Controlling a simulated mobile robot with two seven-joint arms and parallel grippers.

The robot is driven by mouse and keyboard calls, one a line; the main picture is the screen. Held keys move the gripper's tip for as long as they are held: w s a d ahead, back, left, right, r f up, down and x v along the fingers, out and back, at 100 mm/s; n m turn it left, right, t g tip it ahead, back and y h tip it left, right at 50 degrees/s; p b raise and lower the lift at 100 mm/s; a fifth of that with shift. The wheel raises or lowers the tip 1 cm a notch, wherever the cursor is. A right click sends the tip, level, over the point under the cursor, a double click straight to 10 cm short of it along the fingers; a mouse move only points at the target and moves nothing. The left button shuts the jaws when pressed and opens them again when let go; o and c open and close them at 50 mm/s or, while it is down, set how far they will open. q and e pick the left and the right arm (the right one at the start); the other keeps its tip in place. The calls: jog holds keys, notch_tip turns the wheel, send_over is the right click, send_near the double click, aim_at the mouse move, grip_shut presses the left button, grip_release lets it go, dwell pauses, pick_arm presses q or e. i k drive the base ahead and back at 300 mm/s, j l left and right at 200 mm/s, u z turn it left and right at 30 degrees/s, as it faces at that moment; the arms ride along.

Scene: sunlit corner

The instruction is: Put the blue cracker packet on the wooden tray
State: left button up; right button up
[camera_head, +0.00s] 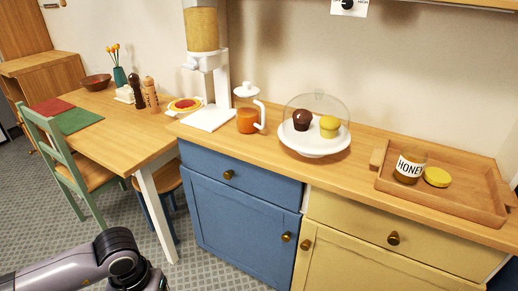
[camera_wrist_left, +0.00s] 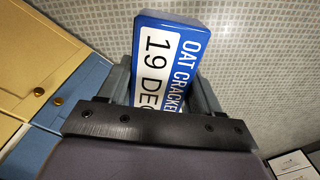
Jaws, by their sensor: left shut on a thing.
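In the left wrist view the blue cracker packet (camera_wrist_left: 165,58), lettered "OAT CRACKE" and "19 DEC", sits between the two fingers of my left gripper (camera_wrist_left: 163,85), which is shut on it. The packet is held over the grey patterned floor, with the cabinet fronts to its left. In the head view only my left arm shows at the bottom left; its gripper and the packet are out of frame. The wooden tray (camera_head: 440,203) lies on the right part of the counter. A honey jar (camera_head: 409,170) and a yellow lid (camera_head: 437,177) are on it. My right gripper is not in view.
A domed white cake stand (camera_head: 313,146) with two muffins stands left of the tray. A jug of orange drink (camera_head: 247,117) and a tall dispenser (camera_head: 203,60) stand farther left. A dining table (camera_head: 117,125) and green chair (camera_head: 68,160) are at the left.

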aim_at(465, 185)
jog(key=i+j+z, duration=0.1)
jog(key=z, duration=0.4)
jog(key=i+j+z, duration=0.1)
jog(key=z, duration=0.35)
jog(key=j+z, duration=0.15)
jog(key=z, duration=0.35)
jog(key=i+j+z, duration=0.1)
jog(key=z, duration=0.4)
jog(key=j+z, duration=0.75)
jog(key=k+j, duration=0.05)
